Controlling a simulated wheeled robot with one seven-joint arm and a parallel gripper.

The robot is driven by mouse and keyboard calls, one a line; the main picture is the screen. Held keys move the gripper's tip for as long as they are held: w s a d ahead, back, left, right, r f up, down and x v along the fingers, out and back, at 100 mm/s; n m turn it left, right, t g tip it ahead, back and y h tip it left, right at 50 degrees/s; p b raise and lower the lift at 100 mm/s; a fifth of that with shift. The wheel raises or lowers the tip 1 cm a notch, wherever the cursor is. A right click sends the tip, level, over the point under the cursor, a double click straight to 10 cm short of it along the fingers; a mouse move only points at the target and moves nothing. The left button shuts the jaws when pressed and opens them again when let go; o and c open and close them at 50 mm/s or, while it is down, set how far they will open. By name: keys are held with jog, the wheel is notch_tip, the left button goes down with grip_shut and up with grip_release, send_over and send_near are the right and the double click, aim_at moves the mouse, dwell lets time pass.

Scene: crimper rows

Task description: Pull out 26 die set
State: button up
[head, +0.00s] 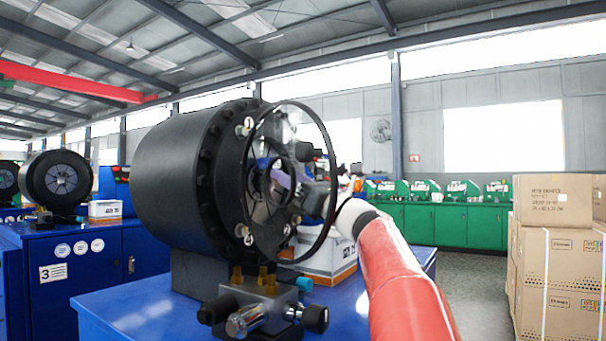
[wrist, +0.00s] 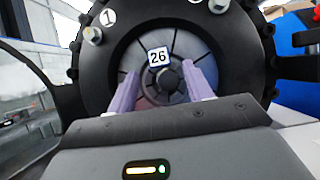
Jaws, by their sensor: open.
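I cannot tell whether the fingertips touch the dies. In the head view the crimper (head: 185,180) is a large black cylinder on a blue bench, and my gripper (head: 283,180) is at its front opening, partly hidden by a clear round guard.
The round guard (head: 330,212) with a black rim stands in front of the crimper, close to my arm. A white box (head: 330,255) is on the blue bench behind my arm. Cardboard boxes (head: 556,245) stand at right.

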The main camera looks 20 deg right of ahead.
aim_at(276, 166)
jog(key=shift+p+x, duration=0.85)
jog(key=shift+x, duration=1.95)
grip_shut()
jog(key=shift+r, duration=0.15)
jog(key=s+d+b, duration=0.4)
jog(key=s+d, duration=0.1)
jog(key=s, duration=0.3)
jog(key=shift+d, duration=0.1)
